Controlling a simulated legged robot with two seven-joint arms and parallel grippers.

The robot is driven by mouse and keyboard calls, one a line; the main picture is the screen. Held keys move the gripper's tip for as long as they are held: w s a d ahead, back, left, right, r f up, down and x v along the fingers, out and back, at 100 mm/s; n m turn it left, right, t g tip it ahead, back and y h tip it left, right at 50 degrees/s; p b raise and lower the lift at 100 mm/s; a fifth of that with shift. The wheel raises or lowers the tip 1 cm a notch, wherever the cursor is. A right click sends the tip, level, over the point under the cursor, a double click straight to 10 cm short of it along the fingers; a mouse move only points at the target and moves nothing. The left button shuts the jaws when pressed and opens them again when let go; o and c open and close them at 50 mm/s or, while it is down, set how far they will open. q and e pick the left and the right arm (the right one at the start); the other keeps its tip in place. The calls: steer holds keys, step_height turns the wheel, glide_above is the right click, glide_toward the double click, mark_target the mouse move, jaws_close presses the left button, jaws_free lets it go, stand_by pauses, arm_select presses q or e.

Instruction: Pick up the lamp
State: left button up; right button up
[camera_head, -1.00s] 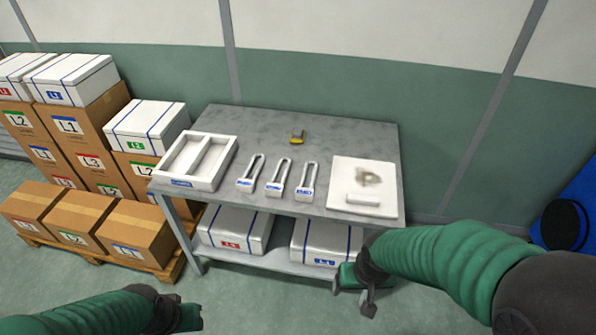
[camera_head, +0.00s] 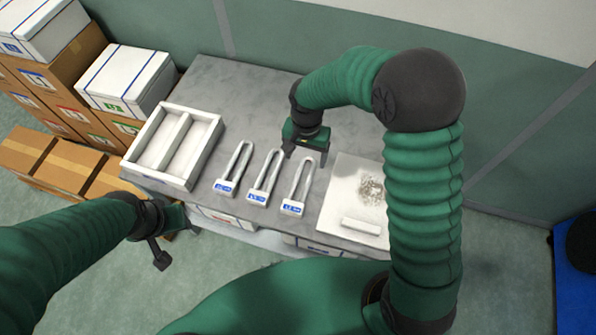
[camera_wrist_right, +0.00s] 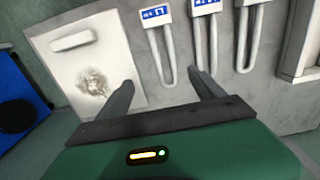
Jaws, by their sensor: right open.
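No lamp shows clearly in either view now. The small yellow object seen earlier at the back middle of the table is hidden in the head view, where my right gripper and forearm cover that area. My right gripper (camera_head: 307,158) is open above the table, behind the three white U-shaped items.
The grey table (camera_head: 225,95) holds a two-compartment white tray (camera_head: 208,152), three U-shaped items with blue labels (camera_head: 264,180), and a white board (camera_head: 335,205) with a pale bar (camera_head: 361,226) and a grey patch. Boxes (camera_head: 125,80) stand left. The table's back left is clear.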

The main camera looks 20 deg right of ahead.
step_height(320, 180, down, 2)
glide_toward(301, 186)
steer(key=shift+d+f+p, duration=0.2)
steer(key=shift+d+f, duration=0.1)
steer(key=shift+f, duration=0.25)
steer(key=shift+d+f+p, duration=0.2)
steer(key=shift+d+f, duration=0.1)
steer(key=shift+f, duration=0.2)
steer(key=f, duration=0.2)
steer(key=f+p, duration=0.1)
steer(key=shift+a+f, duration=0.6)
steer(key=shift+f, duration=0.15)
steer(key=shift+a, duration=0.2)
steer(key=shift+d, duration=0.4)
steer(key=c, duration=1.6)
arm_select(q)
steer(key=shift+s+a+r, duration=0.1)
steer(key=shift+a+r, duration=0.6)
steer(key=shift+r, duration=0.15)
arm_select(e)
steer(key=shift+a, duration=0.2)
jaws_close()
